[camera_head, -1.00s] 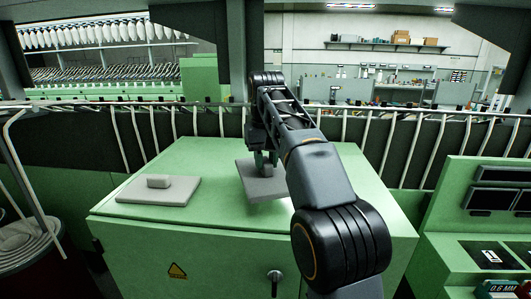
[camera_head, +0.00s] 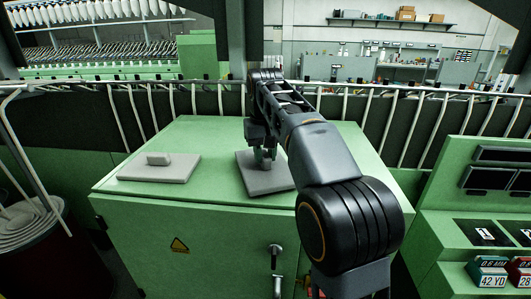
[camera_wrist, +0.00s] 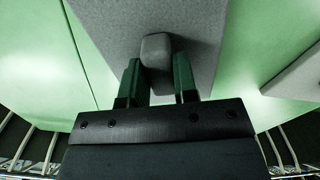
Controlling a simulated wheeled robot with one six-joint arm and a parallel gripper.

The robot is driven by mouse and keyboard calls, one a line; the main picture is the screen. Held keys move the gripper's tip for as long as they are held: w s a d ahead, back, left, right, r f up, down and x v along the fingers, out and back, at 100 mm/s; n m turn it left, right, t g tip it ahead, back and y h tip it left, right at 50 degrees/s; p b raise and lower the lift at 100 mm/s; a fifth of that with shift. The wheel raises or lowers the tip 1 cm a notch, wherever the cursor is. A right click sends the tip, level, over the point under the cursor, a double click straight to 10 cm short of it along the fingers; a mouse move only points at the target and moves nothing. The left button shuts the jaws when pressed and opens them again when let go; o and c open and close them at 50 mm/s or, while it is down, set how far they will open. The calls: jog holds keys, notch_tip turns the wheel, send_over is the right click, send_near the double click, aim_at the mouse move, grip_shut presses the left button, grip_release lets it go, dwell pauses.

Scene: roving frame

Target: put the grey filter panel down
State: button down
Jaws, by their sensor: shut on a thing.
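A grey filter panel (camera_head: 262,181) with a raised block handle is at my gripper (camera_head: 265,156), over the middle of the green cabinet top (camera_head: 222,145). In the wrist view my gripper (camera_wrist: 157,76) has its two fingers on either side of the handle (camera_wrist: 157,47), shut on it. The panel (camera_wrist: 120,22) looks level, at or very close above the cabinet top; I cannot tell whether it touches. My arm hides its right part in the head view. A second, similar grey panel (camera_head: 158,168) lies flat on the cabinet top at the left.
The second panel also shows in the wrist view (camera_wrist: 298,74), apart from the held one. A row of pale bent rods (camera_head: 190,100) stands behind the cabinet. A green console (camera_head: 480,205) is at the right. The cabinet top is bare between the two panels.

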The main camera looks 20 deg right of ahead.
jog(key=shift+f+b, duration=0.4)
jog(key=shift+f, duration=0.15)
jog(key=c, duration=0.8)
grip_release()
